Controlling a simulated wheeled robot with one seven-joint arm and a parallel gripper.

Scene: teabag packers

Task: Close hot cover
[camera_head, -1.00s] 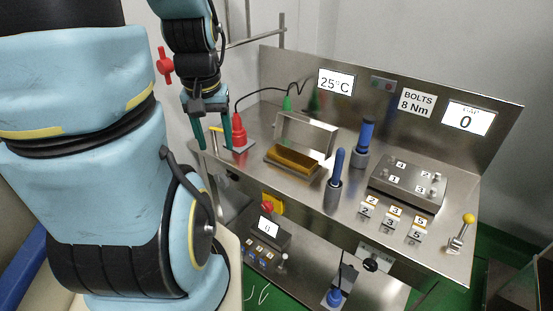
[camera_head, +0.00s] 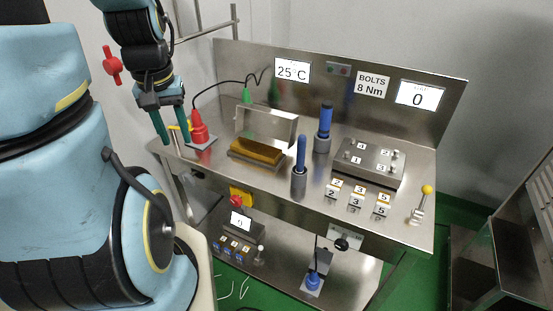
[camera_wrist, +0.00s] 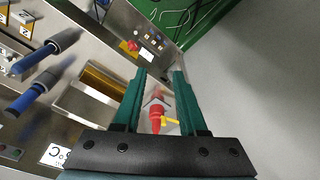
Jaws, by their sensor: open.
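The hot cover appears to be the raised metal frame (camera_head: 267,121), standing upright behind a gold block (camera_head: 257,151) on the steel bench; it is open. In the wrist view the gold block (camera_wrist: 101,84) and its frame lie left of my fingers. My gripper (camera_head: 176,142) is open and empty, with its fingers pointing down at the bench's left end, left of the cover and apart from it. In the wrist view a red cone-shaped part (camera_wrist: 156,112) with a yellow bar shows between my fingers (camera_wrist: 159,72).
The red cone-shaped part (camera_head: 199,130) stands on a plate close to my gripper, with a cable running from it. Blue-handled tools (camera_head: 300,157) stand right of the gold block. A bolted plate (camera_head: 368,163) is further right. A stand with a rod (camera_head: 207,30) rises behind my arm.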

